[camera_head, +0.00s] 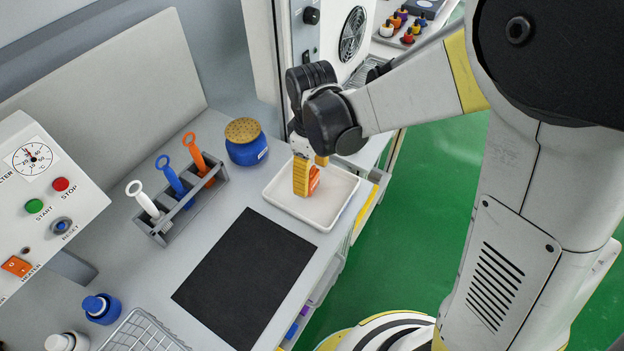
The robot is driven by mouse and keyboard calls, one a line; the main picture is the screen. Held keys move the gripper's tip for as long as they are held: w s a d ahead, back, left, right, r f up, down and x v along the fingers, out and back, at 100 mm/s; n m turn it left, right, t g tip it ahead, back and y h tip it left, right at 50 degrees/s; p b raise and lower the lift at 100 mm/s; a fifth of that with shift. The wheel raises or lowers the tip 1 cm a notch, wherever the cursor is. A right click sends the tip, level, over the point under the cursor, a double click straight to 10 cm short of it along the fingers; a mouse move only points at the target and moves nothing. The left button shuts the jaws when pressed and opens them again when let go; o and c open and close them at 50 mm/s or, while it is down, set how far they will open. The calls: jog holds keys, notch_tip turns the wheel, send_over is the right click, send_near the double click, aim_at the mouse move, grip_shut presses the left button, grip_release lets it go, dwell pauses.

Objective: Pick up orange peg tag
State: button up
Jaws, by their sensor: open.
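My gripper (312,178) points down over a shallow white tray (343,217), with its yellow fingers low inside the tray. An orange piece (314,181) shows right beside the fingers and is partly hidden by them; it may be the orange peg tag. I cannot tell whether the fingers touch it. Another orange item (198,157) with a ring top stands tilted in a grey rack (180,218), to the left of my gripper.
A blue item (172,181) and a white item (143,200) share the rack. A blue jar (246,148) with a perforated tan lid stands between rack and tray. A black mat (243,278) lies in front. A control box (40,200) and wire basket (145,335) are at left.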

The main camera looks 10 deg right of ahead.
aim_at(312, 183)
notch_tip(312, 183, down, 4)
jog(key=shift+w+f+b, duration=0.15)
jog(key=shift+f+b, duration=0.1)
jog(key=shift+b, duration=0.75)
jog(key=shift+d+r, duration=0.1)
jog(key=c, duration=1.2)
jog(key=shift+o, duration=0.2)
jog(key=shift+r, duration=0.15)
notch_tip(312, 183, up, 4)
jog(key=p, duration=0.2)
jog(key=shift+r+p, duration=0.25)
jog(key=shift+p, duration=0.15)
jog(key=s+d+r+p, duration=0.4)
jog(key=s+d+r, duration=0.2)
jog(key=s+d, duration=0.2)
jog(key=shift+d, duration=0.2)
